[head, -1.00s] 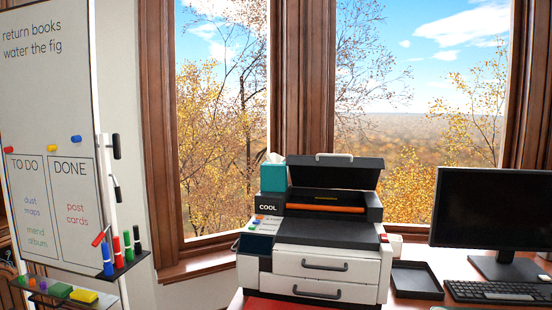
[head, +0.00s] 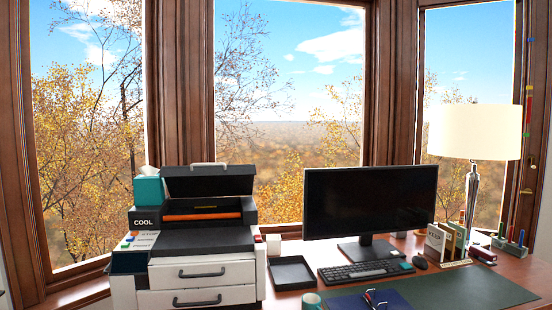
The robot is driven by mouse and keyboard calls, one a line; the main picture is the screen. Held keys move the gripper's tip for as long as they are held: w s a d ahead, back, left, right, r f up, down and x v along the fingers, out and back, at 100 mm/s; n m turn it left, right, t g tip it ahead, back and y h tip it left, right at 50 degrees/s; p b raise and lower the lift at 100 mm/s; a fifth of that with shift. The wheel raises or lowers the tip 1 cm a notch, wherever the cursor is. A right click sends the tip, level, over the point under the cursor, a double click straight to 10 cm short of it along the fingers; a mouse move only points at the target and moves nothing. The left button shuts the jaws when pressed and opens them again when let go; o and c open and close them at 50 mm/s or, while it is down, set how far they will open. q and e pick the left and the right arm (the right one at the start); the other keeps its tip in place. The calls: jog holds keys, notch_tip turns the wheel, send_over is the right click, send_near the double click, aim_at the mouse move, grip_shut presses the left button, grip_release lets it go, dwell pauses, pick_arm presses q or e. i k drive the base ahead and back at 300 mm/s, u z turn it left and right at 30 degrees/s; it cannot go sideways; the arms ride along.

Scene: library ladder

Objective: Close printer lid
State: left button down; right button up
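The printer (head: 205,245) stands at the left end of the desk, with a black top, a white front and two drawers with dark handles. Its dark lid (head: 208,181) is raised at the back, with a light handle (head: 208,165) on its upper edge. Under the lid the open bay shows an orange bar (head: 202,216). Neither of my grippers is in view.
A teal tissue box (head: 148,190) sits at the printer's back left. A black tray (head: 292,273) lies right of the printer. The monitor (head: 368,202), keyboard (head: 365,273), lamp (head: 474,132) and a mug (head: 310,300) occupy the desk.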

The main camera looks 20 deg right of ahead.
aim_at(207, 181)
jog(key=z, duration=0.65)
jog(key=i, duration=1.1)
jog(key=z, duration=0.2)
